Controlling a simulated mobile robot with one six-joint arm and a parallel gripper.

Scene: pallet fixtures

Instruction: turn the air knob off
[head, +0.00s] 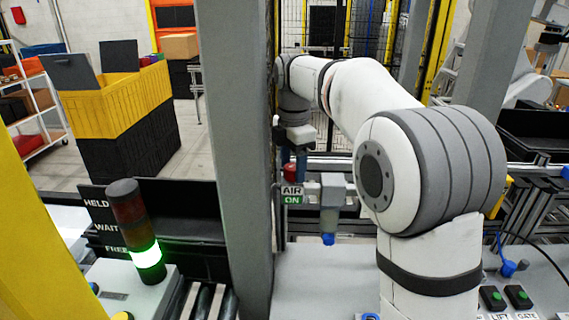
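A grey column (236,150) stands close left of the knob. A signal tower (136,230) glows green at the FREE label. Push buttons (518,296) marked LIFT and GATE are at the lower right. Yellow and black crates (118,105) stand at the back left.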

